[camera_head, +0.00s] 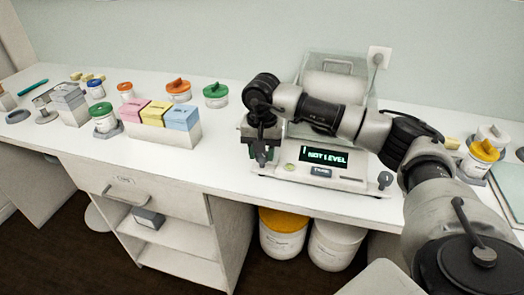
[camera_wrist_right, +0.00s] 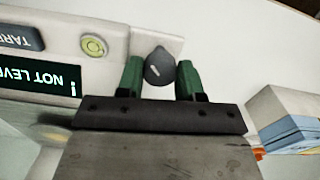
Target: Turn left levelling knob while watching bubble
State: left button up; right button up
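A white balance (camera_head: 345,178) stands on the bench, and its display (camera_head: 324,157) reads "NOT LEVEL". My right gripper (camera_head: 262,155) is at the balance's left front corner, pointing down. In the right wrist view the dark round left levelling knob (camera_wrist_right: 159,67) lies between the green fingertips of my right gripper (camera_wrist_right: 160,75). Narrow gaps seem to show beside the knob, so the fingers look open around it. The bubble level (camera_wrist_right: 93,45) is a yellow-green round window near the knob; its bubble is too small to place. The right levelling knob (camera_head: 384,180) is dark. My left gripper is out of view.
Pink, yellow and blue boxes in a white holder (camera_head: 178,133) stand left of the balance. Jars with coloured lids (camera_head: 216,95) stand further left, and a yellow-lidded jar (camera_head: 481,157) stands at right. The bench front before the balance is clear.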

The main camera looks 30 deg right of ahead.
jog(key=o, duration=0.4)
jog(key=shift+o, duration=0.2)
notch_tip(320, 180, up, 11)
jog(key=b, duration=0.1)
jog(key=shift+f, duration=0.1)
dwell(0.5)
